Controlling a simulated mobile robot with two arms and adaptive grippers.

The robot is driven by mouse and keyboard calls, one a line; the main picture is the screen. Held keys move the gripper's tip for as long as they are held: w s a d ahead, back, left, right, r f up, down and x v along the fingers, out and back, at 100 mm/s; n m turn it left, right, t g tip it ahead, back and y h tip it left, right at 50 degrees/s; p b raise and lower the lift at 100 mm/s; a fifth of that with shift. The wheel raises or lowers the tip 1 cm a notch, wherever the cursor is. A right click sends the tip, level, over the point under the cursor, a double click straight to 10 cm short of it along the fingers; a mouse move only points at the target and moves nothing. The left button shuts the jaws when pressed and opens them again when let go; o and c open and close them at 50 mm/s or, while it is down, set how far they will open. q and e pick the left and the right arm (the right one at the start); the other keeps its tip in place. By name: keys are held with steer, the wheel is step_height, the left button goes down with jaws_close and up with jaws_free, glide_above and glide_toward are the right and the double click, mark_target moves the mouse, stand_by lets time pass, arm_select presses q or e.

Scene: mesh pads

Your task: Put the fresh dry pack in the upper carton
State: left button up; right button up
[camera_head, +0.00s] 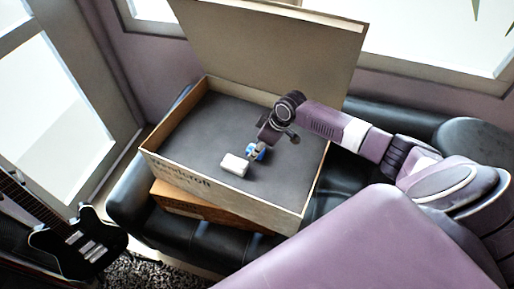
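The upper carton (274,212) is a large open box with printed lettering on its front, a dark grey floor and its lid raised at the back. A small white pack (234,165) lies inside on the carton floor, near the middle front. A small blue and white pack (257,149) is right behind it, at my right gripper's fingertips and partly hidden by them. I cannot tell which is the fresh dry one. My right gripper (258,153) reaches down into the carton from the right. Whether its fingers are closed on the blue pack is unclear. My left gripper is out of view.
A brown lower carton (185,203) sits under the upper one on a black padded seat (137,191). The raised lid (270,45) stands behind. A dark electric guitar (85,246) is at lower left. The carton floor's left and back are clear.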

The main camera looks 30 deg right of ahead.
steer(key=shift+f, duration=0.15)
steer(key=o, duration=1.2)
steer(key=shift+c, duration=0.2)
steer(key=v, duration=1.2)
